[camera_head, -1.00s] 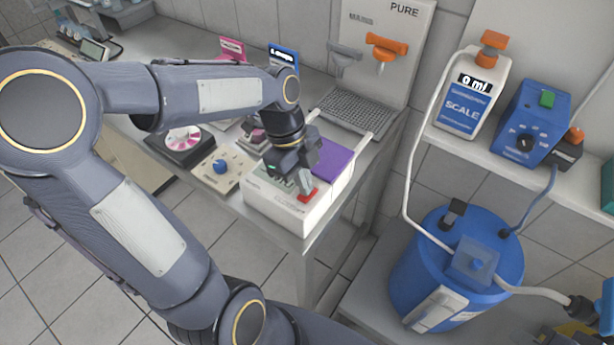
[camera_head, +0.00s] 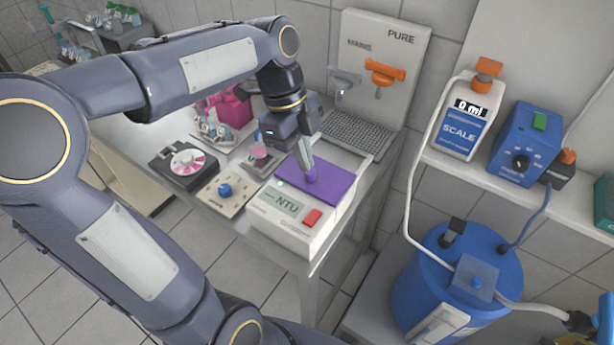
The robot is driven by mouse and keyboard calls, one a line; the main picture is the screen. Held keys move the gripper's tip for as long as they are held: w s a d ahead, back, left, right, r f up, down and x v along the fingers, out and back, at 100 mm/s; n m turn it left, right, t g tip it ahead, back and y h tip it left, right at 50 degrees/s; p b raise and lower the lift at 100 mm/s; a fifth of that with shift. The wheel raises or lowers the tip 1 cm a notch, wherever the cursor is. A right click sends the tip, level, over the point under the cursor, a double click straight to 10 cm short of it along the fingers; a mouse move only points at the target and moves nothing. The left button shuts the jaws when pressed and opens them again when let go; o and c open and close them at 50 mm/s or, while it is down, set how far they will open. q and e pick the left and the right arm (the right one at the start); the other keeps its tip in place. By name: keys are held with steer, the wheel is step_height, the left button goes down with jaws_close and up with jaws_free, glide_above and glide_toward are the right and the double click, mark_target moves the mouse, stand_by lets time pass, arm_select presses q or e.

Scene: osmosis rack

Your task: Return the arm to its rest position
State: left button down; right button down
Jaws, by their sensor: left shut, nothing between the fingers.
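My left arm comes in from the left and bends over the steel bench. My left gripper (camera_head: 309,178) points down, shut and empty, above the purple lid of the white NTU meter (camera_head: 300,230). Its tips show in front of the purple lid (camera_head: 330,190); I cannot tell whether they touch it. My right gripper is not in view.
A black device with a pink-and-white disc (camera_head: 187,163) and a beige box with a blue knob (camera_head: 224,190) stand left of the meter. The PURE tap panel (camera_head: 400,45) is behind. At right are a SCALE bottle (camera_head: 461,132), a blue pump (camera_head: 530,140) and a blue tank (camera_head: 440,275).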

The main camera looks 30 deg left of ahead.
arm_select(q)
steer(key=shift+v, duration=0.85)
steer(key=s+d+f+n+t, duration=0.1)
steer(key=s+f+n+t, duration=0.2)
steer(key=s+n, duration=0.3)
steer(key=s+d+f+n+t, duration=0.1)
steer(key=s+f+n, duration=0.3)
steer(key=n, duration=1)
steer(key=s+t, duration=0.1)
steer(key=s, duration=0.2)
steer(key=shift+s+d+f+n+t, duration=0.2)
steer(key=shift+d+n+t, duration=0.1)
steer(key=shift+t, duration=0.1)
steer(key=shift+a, duration=0.1)
